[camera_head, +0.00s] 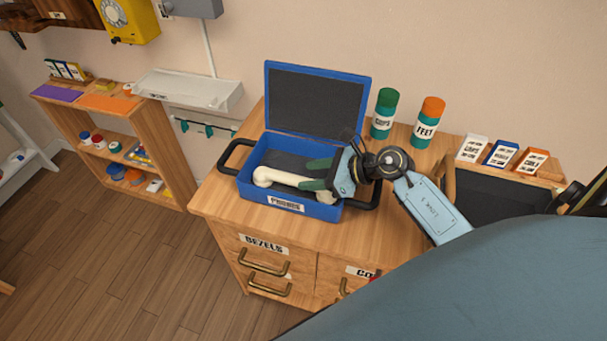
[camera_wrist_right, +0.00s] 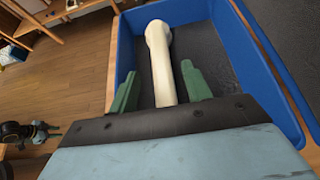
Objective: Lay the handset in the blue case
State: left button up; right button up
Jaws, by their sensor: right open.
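The blue case (camera_head: 285,206) stands open on the wooden cabinet, its lid up at the back and a dark lining inside. The cream handset (camera_head: 275,177) lies in the case along its front side. My right gripper (camera_head: 311,174) reaches into the case from the right, its green fingers open. In the right wrist view the handset (camera_wrist_right: 161,62) runs between the two spread fingers of my right gripper (camera_wrist_right: 157,88), with gaps on both sides. The handset's near end is hidden behind the gripper. My left gripper does not show clearly in the head view.
Green (camera_head: 384,112) and orange-topped (camera_head: 428,122) canisters stand behind the case at right. Small labelled boxes (camera_head: 502,154) sit on a ledge farther right. A low shelf (camera_head: 115,140) stands at left. The cabinet top (camera_head: 228,212) is bare in front of the case.

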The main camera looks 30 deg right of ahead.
jog(key=v, duration=0.9)
jog(key=shift+d, duration=0.1)
jog(key=shift+c, duration=0.2)
dwell(0.6)
